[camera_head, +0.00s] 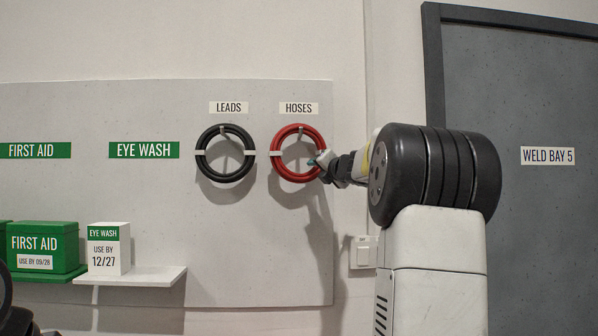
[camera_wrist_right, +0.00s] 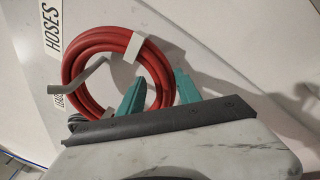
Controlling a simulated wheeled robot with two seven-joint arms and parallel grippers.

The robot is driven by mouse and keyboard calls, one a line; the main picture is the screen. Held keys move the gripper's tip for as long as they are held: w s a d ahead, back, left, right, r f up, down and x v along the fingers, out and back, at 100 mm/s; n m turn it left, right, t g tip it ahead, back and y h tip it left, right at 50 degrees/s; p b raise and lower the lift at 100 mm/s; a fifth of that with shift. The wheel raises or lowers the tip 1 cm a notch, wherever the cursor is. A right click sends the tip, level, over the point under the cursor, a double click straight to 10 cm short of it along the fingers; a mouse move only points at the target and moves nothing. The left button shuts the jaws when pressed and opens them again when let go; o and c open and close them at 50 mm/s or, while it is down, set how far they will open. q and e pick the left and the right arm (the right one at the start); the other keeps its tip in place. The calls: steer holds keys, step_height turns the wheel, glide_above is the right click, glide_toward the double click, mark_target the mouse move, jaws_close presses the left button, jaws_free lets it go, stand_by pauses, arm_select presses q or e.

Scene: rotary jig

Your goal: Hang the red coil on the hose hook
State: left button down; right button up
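The red coil (camera_head: 278,164) is on the board below the HOSES label, bound with white ties. It also shows in the right wrist view (camera_wrist_right: 74,70). The grey hose hook (camera_head: 301,130) passes through the ring near its top. In the right wrist view the hook (camera_wrist_right: 82,78) runs through the coil, its tip in front of the coil's upper edge. My right gripper (camera_head: 319,164) is at the coil's lower right rim. Its teal fingers (camera_wrist_right: 160,85) sit on either side of the rim, one inside the ring, and look closed against it. My left gripper is not in view.
A black coil (camera_head: 203,164) hangs under the LEADS label to the left. A grey door (camera_head: 530,100) is at right, beyond my arm.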

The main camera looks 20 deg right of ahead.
steer(key=shift+o, duration=0.8)
steer(key=shift+f, duration=0.2)
steer(key=s+f+m+g+h, duration=0.1)
steer(key=s+f+m+h, duration=0.2)
steer(key=s+m, duration=0.8)
steer(key=s+a+f+m+g+y, duration=0.1)
steer(key=s+a+f+m+g, duration=0.2)
steer(key=s+a+f+m, duration=0.2)
steer(key=s+a+f+m+g+y, duration=0.2)
steer(key=s+a+f+m+g, duration=0.2)
steer(key=s+a+f, duration=0.4)
steer(key=s+a+f+m+g+y, duration=0.1)
steer(key=s+a+f+m+g, duration=0.3)
steer(key=s+f, duration=1.2)
steer(key=a+m, duration=0.2)
steer(key=a, duration=0.1)
steer(key=shift+a+m+y, duration=0.3)
steer(key=shift+a+m, duration=0.05)
steer(key=shift+m, duration=0.05)
